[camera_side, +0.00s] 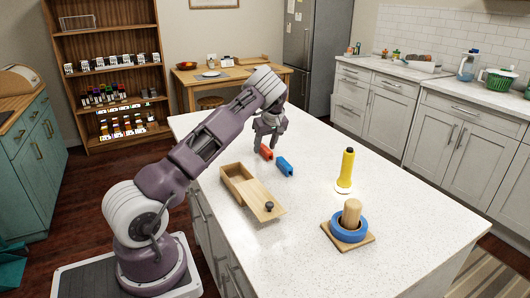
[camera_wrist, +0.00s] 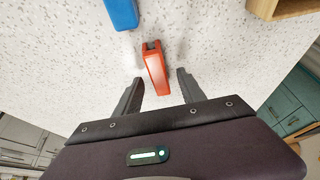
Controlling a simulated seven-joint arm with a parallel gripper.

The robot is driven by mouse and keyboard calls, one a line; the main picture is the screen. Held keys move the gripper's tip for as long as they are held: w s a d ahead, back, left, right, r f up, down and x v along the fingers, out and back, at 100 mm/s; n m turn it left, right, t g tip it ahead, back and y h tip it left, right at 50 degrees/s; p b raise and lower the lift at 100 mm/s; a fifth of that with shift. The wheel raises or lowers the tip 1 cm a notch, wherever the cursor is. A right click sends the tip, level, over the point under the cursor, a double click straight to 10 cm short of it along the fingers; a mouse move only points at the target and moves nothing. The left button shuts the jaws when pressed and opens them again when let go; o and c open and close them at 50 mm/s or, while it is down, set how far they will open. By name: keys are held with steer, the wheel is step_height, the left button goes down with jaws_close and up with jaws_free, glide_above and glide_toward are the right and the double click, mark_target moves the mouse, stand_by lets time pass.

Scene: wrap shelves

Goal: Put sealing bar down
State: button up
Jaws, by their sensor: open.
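My gripper (camera_side: 268,140) is open above the counter, over the orange-red block (camera_side: 266,152). In the wrist view my two fingers (camera_wrist: 160,76) stand apart, with one end of the orange-red block (camera_wrist: 155,68) between them in the picture. I cannot tell whether they touch it. The blue block (camera_side: 285,165) lies beside it, and shows at the top of the wrist view (camera_wrist: 122,12). Both are small elongated blocks lying on the counter. I cannot tell which thing is the sealing bar; none is held in my gripper.
An open wooden box (camera_side: 238,187) with a dark knob lies nearer my base. A blue ring (camera_side: 349,233) sits around a wooden peg (camera_side: 352,210) on a square base. The white counter (camera_side: 295,235) between them is clear.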

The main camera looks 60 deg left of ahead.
steer(key=shift+f, duration=0.2)
stand_by(0.3)
jaws_close()
step_height(320, 180, up, 10)
steer(key=r, duration=0.1)
glide_above(235, 178)
steer(key=d, duration=0.1)
steer(key=f, duration=0.7)
steer(key=d+f, duration=0.1)
steer(key=f, duration=0.2)
steer(key=shift+f, duration=0.15)
